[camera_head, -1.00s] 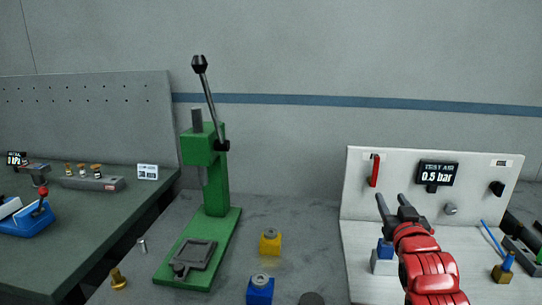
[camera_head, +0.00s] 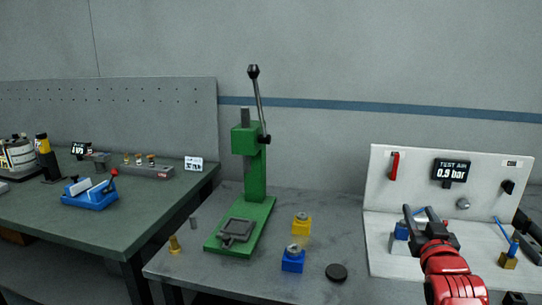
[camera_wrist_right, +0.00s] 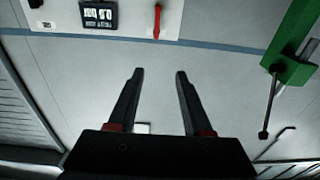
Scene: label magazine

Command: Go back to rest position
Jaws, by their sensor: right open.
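My right gripper (camera_head: 426,214) is in front of the white test panel in the head view, on a red arm coming up from the bottom right. Its two dark fingers are apart with nothing between them, as the right wrist view (camera_wrist_right: 155,90) also shows. A blue block on a light base (camera_head: 401,231) shows just left of the gripper; I cannot tell the gap between them. My left gripper is not in any view.
A green lever press (camera_head: 255,175) stands on the grey table (camera_head: 200,262). Near it are a yellow block (camera_head: 301,224), a blue block (camera_head: 293,261) and a dark disc (camera_head: 337,272). The test panel (camera_head: 415,170) has a display reading 0.9 bar (camera_head: 451,172). A dark bench (camera_head: 60,215) stands left.

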